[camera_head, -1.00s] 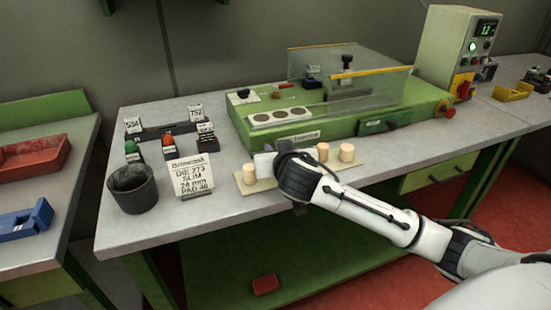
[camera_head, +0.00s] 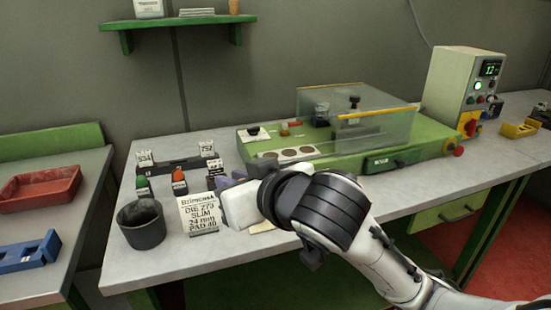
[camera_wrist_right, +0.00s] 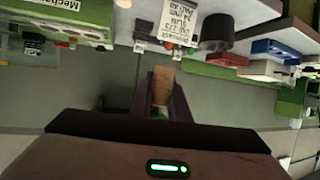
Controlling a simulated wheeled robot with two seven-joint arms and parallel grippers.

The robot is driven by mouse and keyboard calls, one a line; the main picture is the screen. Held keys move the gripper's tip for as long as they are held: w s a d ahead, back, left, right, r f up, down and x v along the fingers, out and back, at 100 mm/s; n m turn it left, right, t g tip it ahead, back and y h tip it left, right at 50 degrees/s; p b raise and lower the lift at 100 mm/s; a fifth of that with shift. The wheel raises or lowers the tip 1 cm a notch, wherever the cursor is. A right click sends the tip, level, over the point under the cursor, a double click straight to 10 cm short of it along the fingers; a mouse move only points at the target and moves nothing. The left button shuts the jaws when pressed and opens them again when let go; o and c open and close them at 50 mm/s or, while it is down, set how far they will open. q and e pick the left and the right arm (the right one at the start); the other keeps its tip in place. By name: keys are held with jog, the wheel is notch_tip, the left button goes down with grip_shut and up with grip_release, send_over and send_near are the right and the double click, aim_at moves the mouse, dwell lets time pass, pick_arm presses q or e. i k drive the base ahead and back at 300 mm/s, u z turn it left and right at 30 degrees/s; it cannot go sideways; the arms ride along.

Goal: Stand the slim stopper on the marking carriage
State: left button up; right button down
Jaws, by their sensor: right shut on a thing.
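My right gripper (camera_head: 232,178) is raised over the bench, in front of the green machine, and its wrist hides part of the scene. In the right wrist view, it is shut on a tan cork stopper (camera_wrist_right: 162,87) between two dark purple fingers. In the head view this stopper is hidden. The pale plate with round spots (camera_head: 268,157) at the machine's front left looks like the marking carriage. I see no stopper standing on its visible part. A pale wooden board (camera_head: 262,226) is mostly hidden under my right arm. My left gripper is out of view.
A printed order card (camera_head: 199,214) and a dark cup (camera_head: 141,223) stand at the bench's front left. Stamps (camera_head: 179,182) and small label cards are behind them. A clear guard (camera_head: 380,132) covers the machine's right part. The control box (camera_head: 462,85) is at the right.

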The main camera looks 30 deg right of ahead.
aim_at(288, 153)
jog(key=u, duration=2.4)
jog(key=k, duration=1.2)
jog(key=z, duration=1.9)
jog(key=i, duration=0.5)
jog(key=u, duration=0.05)
